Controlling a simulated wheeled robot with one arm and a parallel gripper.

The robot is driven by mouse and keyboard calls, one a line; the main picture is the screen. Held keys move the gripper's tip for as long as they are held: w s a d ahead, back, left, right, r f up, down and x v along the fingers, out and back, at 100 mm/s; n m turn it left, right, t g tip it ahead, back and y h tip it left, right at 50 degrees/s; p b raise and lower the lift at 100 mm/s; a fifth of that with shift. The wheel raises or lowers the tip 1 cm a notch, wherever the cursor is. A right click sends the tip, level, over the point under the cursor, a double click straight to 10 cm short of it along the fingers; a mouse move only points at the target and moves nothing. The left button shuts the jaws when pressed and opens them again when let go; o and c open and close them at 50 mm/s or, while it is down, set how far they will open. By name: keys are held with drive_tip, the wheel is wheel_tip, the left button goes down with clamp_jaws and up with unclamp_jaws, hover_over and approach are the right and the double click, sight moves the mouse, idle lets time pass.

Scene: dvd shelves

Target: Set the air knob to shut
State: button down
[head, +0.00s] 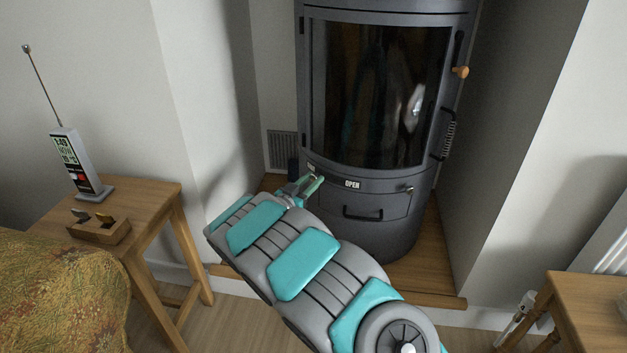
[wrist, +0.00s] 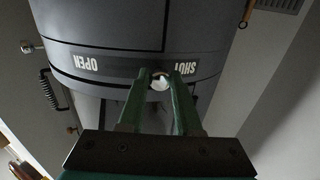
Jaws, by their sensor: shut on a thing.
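The stove's air knob (wrist: 160,83) is a small, light, shiny piece on the dark front band. My gripper (wrist: 160,76) is shut on it, with a green finger on each side. In the wrist view, which is upside down, the knob is between the OPEN label (wrist: 87,63) and the SHUT label (wrist: 187,68), much closer to SHUT. In the head view my gripper (head: 313,184) reaches the stove front, left of the OPEN label (head: 352,184). The knob is hidden there by the fingers.
The grey stove (head: 378,210) has a glass door with a wooden knob (head: 461,71) and stands in an alcove on a wooden plinth (head: 425,270). Another table (head: 590,300) is at right.

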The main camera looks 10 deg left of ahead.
drive_tip(key=shift+a+r, duration=0.1)
drive_tip(key=shift+a, duration=0.2)
drive_tip(key=c, duration=0.6)
unclamp_jaws()
drive_tip(key=shift+w, duration=0.1)
drive_tip(key=v, duration=0.7)
drive_tip(key=shift+s, duration=0.35)
drive_tip(key=shift+a, duration=0.1)
drive_tip(key=w+d+r+n+g+y, duration=0.2)
drive_tip(key=w+r+y, duration=0.3)
drive_tip(key=y, duration=0.1)
drive_tip(key=s+d+r+n+g+y, duration=0.2)
drive_tip(key=s+d+g+y, duration=0.1)
drive_tip(key=s+d, duration=0.1)
drive_tip(key=s+d+g, duration=0.4)
drive_tip(key=s+d, duration=0.4)
drive_tip(key=s, duration=0.8)
drive_tip(key=s+d+f+g+h, duration=0.1)
drive_tip(key=s+d+g, duration=0.3)
drive_tip(key=s, duration=1.2)
drive_tip(key=s+d+n+g, duration=0.1)
drive_tip(key=s+d+g, duration=0.4)
drive_tip(key=s+d, duration=0.7)
drive_tip(key=s, duration=0.4)
drive_tip(key=shift+s+f, duration=0.2)
drive_tip(key=shift+f, duration=0.05)
